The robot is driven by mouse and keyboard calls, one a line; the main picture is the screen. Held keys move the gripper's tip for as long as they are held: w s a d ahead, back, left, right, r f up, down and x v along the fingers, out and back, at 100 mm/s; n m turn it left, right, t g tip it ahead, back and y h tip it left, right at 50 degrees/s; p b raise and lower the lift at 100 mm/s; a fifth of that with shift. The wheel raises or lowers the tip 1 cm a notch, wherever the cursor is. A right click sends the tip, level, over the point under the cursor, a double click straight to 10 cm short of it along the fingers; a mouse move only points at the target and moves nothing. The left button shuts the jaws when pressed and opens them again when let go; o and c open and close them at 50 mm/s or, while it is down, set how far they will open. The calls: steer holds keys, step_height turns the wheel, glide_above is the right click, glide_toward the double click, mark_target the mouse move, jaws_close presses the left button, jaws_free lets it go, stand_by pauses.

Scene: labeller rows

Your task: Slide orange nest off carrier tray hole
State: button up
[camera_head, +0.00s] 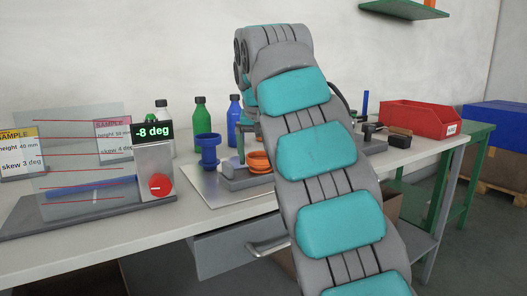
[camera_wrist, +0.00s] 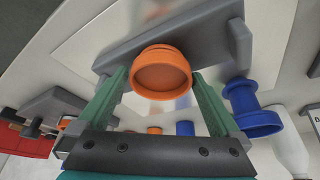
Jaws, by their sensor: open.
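The orange nest (camera_wrist: 162,76) is a short round cup with a rim, in the upper middle of the wrist view. It sits at the grey carrier tray (camera_wrist: 208,38); whether it covers a hole there is hidden. My gripper (camera_wrist: 160,82) is open, with its two green fingers on either side of the nest. Narrow gaps seem to show at both sides, though contact is hard to tell. In the head view the orange nest (camera_head: 259,157) shows partly behind my arm, on the grey carrier tray (camera_head: 238,183). My gripper is mostly hidden there.
A blue spool-shaped nest (camera_head: 208,152) stands left of the carrier; the wrist view shows it close to one finger (camera_wrist: 250,108). Bottles (camera_head: 202,118) stand behind. A glass panel with a display (camera_head: 153,131) is at left, a red bin (camera_head: 420,119) at right.

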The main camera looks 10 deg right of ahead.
steer(key=shift+w+f, duration=0.1)
steer(key=shift+f, duration=0.1)
steer(key=shift+c, duration=0.2)
steer(key=shift+r, duration=0.1)
steer(key=c, duration=1)
